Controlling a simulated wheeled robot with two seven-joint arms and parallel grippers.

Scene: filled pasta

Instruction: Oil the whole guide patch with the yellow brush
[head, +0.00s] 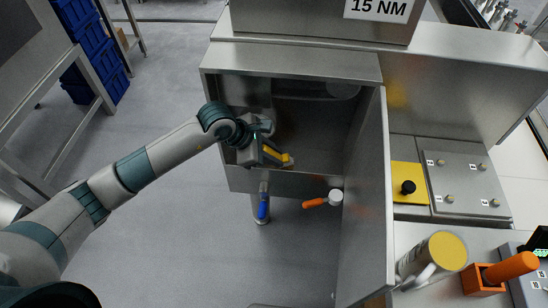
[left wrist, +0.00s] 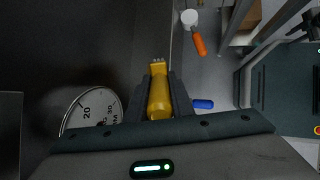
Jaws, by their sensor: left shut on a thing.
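My left gripper (head: 268,153) reaches in from the left to the mouth of an open steel cabinet (head: 290,68). It is shut on the yellow brush (head: 283,157), which sticks out past the fingers to the right. In the left wrist view the brush (left wrist: 159,95) lies between the dark fingers, its bristle end pointing up in the picture. The guide patch cannot be made out in either view; the cabinet's inside is dark. My right gripper is not in view.
The cabinet door (head: 370,200) stands open on the right. A blue-handled tool (head: 263,205) and an orange-handled mallet (head: 318,202) show below the cabinet's front edge. A round dial (left wrist: 91,112) is left of the brush. A can (head: 432,260) stands on the right bench.

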